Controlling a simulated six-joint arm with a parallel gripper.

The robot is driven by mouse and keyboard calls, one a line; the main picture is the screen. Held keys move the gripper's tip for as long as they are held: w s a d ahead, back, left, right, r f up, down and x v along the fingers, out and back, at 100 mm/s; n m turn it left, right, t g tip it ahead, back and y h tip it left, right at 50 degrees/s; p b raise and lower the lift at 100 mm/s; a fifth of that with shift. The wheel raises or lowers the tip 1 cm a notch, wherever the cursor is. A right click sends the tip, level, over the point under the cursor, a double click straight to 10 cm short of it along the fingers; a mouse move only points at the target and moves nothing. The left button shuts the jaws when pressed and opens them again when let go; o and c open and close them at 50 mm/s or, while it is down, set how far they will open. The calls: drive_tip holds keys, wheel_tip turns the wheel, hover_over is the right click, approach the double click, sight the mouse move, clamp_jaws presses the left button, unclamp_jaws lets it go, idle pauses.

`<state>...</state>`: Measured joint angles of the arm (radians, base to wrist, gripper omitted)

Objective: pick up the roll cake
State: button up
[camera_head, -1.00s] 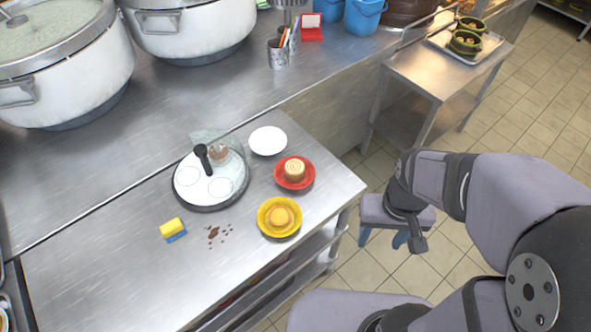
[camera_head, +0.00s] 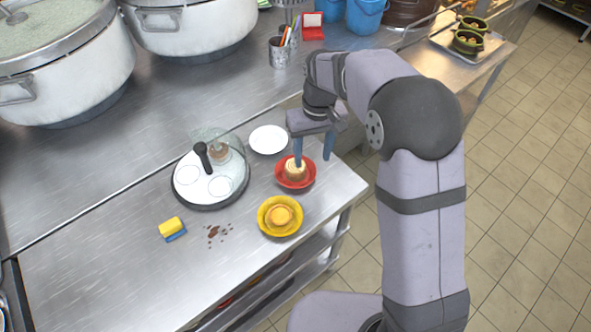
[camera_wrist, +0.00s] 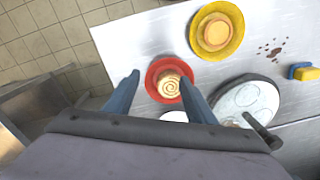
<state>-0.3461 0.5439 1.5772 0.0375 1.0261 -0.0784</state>
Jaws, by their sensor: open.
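The roll cake (camera_head: 293,172) is a small tan cylinder standing in a red bowl (camera_head: 281,183) near the right end of the steel table. In the wrist view the roll cake (camera_wrist: 168,85) shows a spiral top inside the red bowl (camera_wrist: 152,76). My gripper (camera_head: 313,163) is open and empty above the bowl, its blue fingers pointing down. In the head view one finger overlaps the top of the cake and the other is to its right. In the wrist view (camera_wrist: 155,88) the fingers lie on either side of the cake. I cannot tell the exact height gap.
A yellow bowl (camera_head: 264,227) with a round cake (camera_head: 279,215) stands in front. A white plate (camera_head: 268,139) is behind. A round tray (camera_head: 211,204) with a dark-handled glass cover is left. A sponge (camera_head: 172,227) and brown crumbs (camera_head: 214,233) lie on the table.

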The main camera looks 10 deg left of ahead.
hover_over(296, 170)
drive_tip(key=w, duration=0.1)
drive_tip(key=shift+w+f+n, duration=0.1)
drive_tip(key=shift+f+n, duration=0.3)
drive_tip(key=shift+f, duration=0.15)
drive_tip(key=shift+w+f+p, duration=0.1)
drive_tip(key=shift+f+p, duration=1.15)
drive_tip(key=shift+f, duration=2.4)
drive_tip(key=shift+c, duration=0.5)
drive_tip(key=c, duration=0.6)
